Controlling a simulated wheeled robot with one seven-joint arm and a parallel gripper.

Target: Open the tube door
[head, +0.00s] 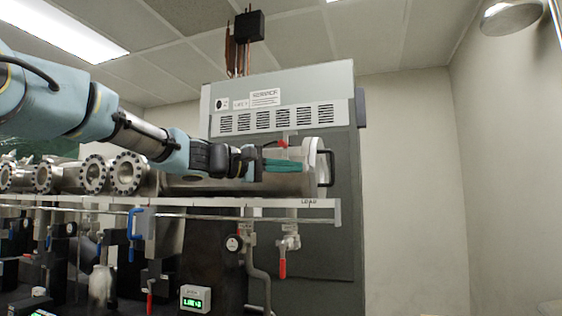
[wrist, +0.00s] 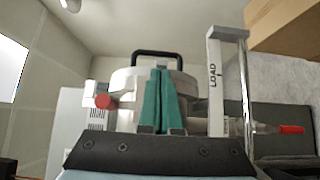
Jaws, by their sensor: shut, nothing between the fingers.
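The tube door (head: 324,168) is the pale round cover on the right end of the horizontal metal tube (head: 210,186). A black handle (head: 330,168) stands out from its face. In the wrist view, the door (wrist: 128,80) shows behind the fingers, with its black handle (wrist: 157,55) arching above. The door appears closed against the tube end. My gripper (head: 300,165) has green fingers, shut and empty, pointing right alongside the tube near the door. In the wrist view, my gripper (wrist: 160,72) covers the middle of the door. I cannot tell whether the fingertips touch anything.
A shelf rail (head: 270,213) marked LOAD runs below the tube. Red-handled valves (head: 283,262) hang under it. Flanged metal ports (head: 128,172) line the left. A grey cabinet (head: 280,85) stands behind. The space right of the door is clear up to the wall.

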